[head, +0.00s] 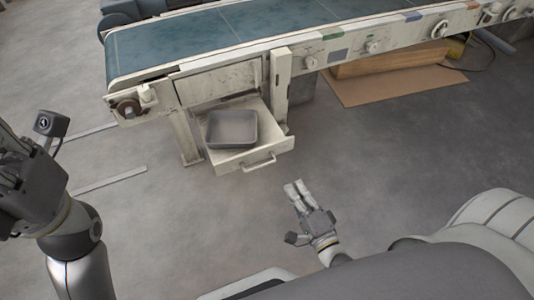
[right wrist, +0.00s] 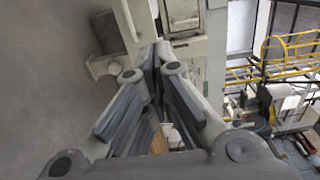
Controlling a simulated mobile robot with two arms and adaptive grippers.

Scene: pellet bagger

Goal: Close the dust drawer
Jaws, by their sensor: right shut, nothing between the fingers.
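The dust drawer (head: 250,157) is pulled out from under the end of the conveyor in the head view. Its front panel has a bar handle (head: 259,164), and a grey rectangular bin (head: 231,128) sits inside. My right gripper (head: 293,186) is shut and empty, in front of the drawer and a little right of the handle, apart from it in the picture. Its closed fingers also show in the right wrist view (right wrist: 154,58), with pale machine parts beyond them. My left gripper is at the left edge of the head view; its fingertips cannot be made out.
The conveyor (head: 210,35) with its blue-green belt runs across the top of the head view. A frame leg (head: 281,80) stands just right of the drawer. A cardboard sheet (head: 390,84) lies under the conveyor at right. The grey floor before the drawer is clear.

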